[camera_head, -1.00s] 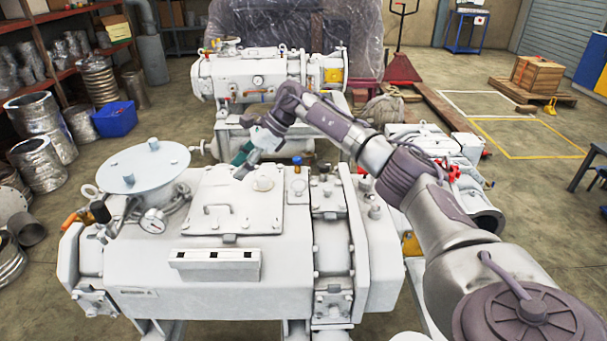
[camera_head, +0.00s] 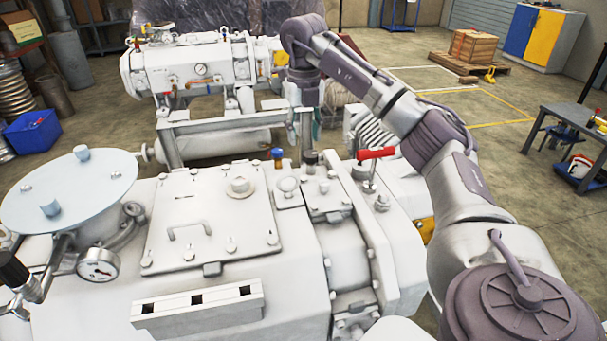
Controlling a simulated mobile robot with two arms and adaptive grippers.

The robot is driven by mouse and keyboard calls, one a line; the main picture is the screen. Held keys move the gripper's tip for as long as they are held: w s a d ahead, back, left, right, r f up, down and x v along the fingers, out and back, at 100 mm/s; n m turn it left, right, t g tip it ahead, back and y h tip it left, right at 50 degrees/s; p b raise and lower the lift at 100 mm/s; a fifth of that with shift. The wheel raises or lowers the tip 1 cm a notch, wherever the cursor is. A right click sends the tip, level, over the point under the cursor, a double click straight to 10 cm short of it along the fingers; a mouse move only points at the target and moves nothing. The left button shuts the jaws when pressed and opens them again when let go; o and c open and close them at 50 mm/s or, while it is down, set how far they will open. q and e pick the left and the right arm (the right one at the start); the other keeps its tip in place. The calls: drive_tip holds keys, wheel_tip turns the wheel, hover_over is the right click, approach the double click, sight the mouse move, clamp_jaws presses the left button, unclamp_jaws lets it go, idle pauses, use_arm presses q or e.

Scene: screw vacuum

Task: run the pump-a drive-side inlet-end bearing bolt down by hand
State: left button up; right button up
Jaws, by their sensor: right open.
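A large pale grey pump (camera_head: 225,262) fills the foreground. Its end housing (camera_head: 375,255) on the right carries several small bolt heads and fittings; I cannot tell which is the named bearing bolt. My right gripper (camera_head: 306,135) points down above or just behind the far edge of this end of the pump. It is open, small in view and partly hidden against the frame behind. I see nothing held in it. A dark-capped fitting (camera_head: 310,158) shows just below it; I cannot tell whether they touch. My left gripper is not in view.
A red-handled fitting (camera_head: 375,154) rises right of the gripper. A blue-capped fitting (camera_head: 277,158) stands left of it. A pressure gauge (camera_head: 98,264) and round blue-grey cover (camera_head: 70,190) are at left. Another pump (camera_head: 195,68) stands behind.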

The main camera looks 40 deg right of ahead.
sight(304, 178)
wheel_tip(304, 178, down, 10)
drive_tip(key=shift+w+f, duration=0.1)
drive_tip(key=shift+f, duration=0.6)
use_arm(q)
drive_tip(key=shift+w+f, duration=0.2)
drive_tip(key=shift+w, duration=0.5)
use_arm(e)
drive_tip(key=shift+c, duration=0.7)
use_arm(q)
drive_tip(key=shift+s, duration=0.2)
use_arm(e)
clamp_jaws()
